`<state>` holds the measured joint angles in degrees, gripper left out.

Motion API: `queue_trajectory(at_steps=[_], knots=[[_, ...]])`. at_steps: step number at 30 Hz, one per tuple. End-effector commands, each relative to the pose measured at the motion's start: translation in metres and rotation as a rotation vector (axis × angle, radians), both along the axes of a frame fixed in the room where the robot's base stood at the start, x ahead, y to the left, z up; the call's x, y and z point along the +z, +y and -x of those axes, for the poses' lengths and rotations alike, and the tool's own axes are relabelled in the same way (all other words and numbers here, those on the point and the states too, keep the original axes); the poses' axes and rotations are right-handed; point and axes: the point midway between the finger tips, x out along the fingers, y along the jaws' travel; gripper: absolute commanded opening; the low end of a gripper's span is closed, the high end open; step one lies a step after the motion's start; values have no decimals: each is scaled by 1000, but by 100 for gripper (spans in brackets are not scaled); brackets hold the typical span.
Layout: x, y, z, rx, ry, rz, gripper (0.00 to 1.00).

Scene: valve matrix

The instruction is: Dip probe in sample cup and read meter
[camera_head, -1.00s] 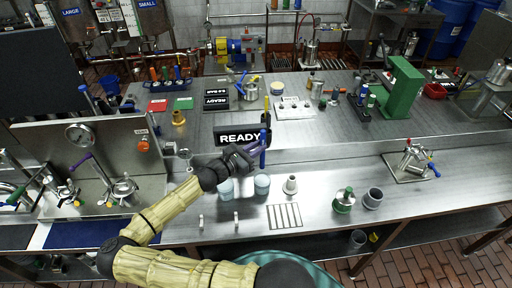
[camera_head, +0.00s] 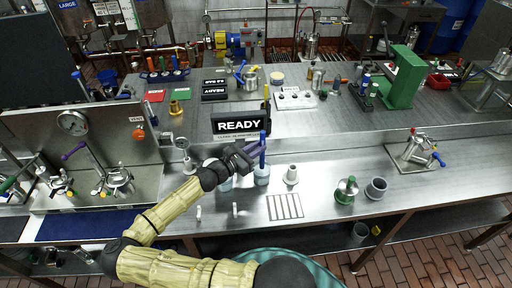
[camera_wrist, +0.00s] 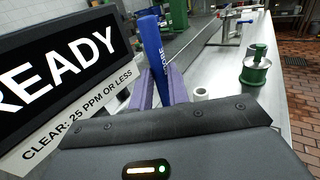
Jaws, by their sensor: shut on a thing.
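My gripper (camera_head: 256,150) has purple fingers and is shut on the upright blue probe (camera_head: 263,142). In the wrist view the probe (camera_wrist: 153,55) stands between the purple fingers, with white lettering on its side. Its lower end is directly over or at the mouth of the right light-blue sample cup (camera_head: 262,176); I cannot tell whether it is inside. A second light-blue cup (camera_head: 225,184) stands to the left, partly hidden by my gripper. The black meter (camera_head: 239,125) behind reads READY; in the wrist view the meter (camera_wrist: 60,75) shows "CLEAR: 25 PPM OR LESS" beneath.
A pale fitting (camera_head: 291,175), a slotted plate (camera_head: 285,207), a green-based part (camera_head: 346,190) and a grey cup (camera_head: 376,188) stand to the right. A gauge panel (camera_head: 75,150) with valves is at left.

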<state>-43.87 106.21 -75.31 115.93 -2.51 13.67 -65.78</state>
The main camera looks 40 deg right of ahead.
Motion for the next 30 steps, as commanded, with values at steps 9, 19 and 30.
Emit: queue_trajectory(at_steps=[9,19,30], knots=[[-23,0,0,1,1,0,0],[-44,0,0,0,1,0,0],[-56,0,0,0,0,1,0]])
